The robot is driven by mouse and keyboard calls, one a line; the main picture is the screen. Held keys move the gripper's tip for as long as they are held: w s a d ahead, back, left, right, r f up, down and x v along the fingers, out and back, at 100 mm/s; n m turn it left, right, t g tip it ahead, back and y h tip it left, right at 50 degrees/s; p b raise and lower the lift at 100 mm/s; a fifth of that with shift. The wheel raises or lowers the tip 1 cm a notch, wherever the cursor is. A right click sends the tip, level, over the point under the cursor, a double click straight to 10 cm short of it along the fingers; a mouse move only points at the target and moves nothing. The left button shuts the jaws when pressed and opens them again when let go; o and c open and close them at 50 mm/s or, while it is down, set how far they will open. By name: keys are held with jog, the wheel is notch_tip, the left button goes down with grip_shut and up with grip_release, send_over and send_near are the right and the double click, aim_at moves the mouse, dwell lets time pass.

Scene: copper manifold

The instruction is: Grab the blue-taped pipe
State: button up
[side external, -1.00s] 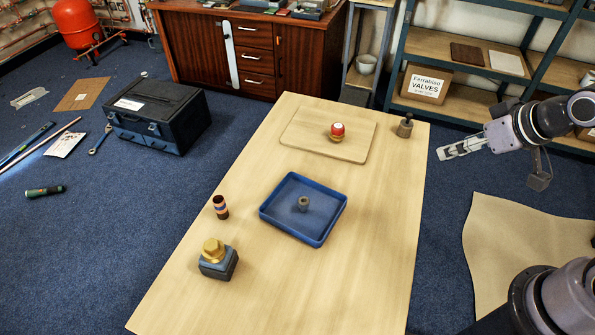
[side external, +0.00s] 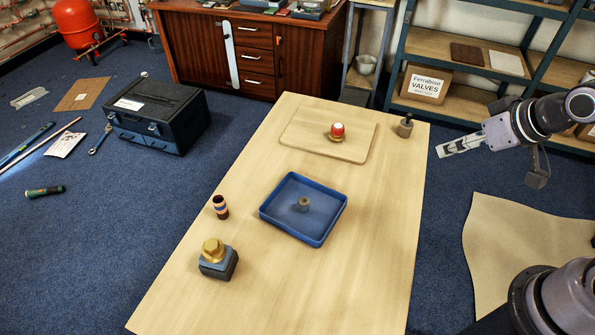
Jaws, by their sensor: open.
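A short copper-brown pipe piece with a blue band (side external: 220,207) stands upright on the left side of the wooden table (side external: 352,222). My gripper (side external: 440,151) is at the right, beyond the table's right edge. It is open and empty, far from the banded pipe, with its fingers pointing left toward the table.
A blue tray (side external: 282,221) holding a small fitting (side external: 303,203) lies mid-table. A brass hex part on a dark block (side external: 217,260) stands nearest the banded pipe. A board (side external: 298,135) with a red-and-gold object (side external: 337,131) and a dark knobbed piece (side external: 405,127) are at the back.

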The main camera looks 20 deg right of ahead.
jog(key=w+a+r+m+g+y, duration=0.1)
jog(key=w+a+r+m, duration=0.15)
jog(key=w+a, duration=0.25)
jog(key=w+a+r+m+g+y, duration=0.1)
jog(key=w+a+m, duration=0.3)
jog(key=w, duration=0.1)
jog(key=m+g+y, duration=0.2)
jog(key=m+g, duration=0.2)
jog(key=m, duration=0.9)
send_over(217, 214)
jog(key=d, duration=0.4)
jog(key=f, duration=1.9)
jog(key=shift+a+f, duration=0.25)
jog(key=shift+f, duration=0.15)
jog(key=shift+x, duration=2.9)
jog(key=shift+s+a, duration=0.1)
jog(key=shift+s, duration=0.05)
grip_shut()
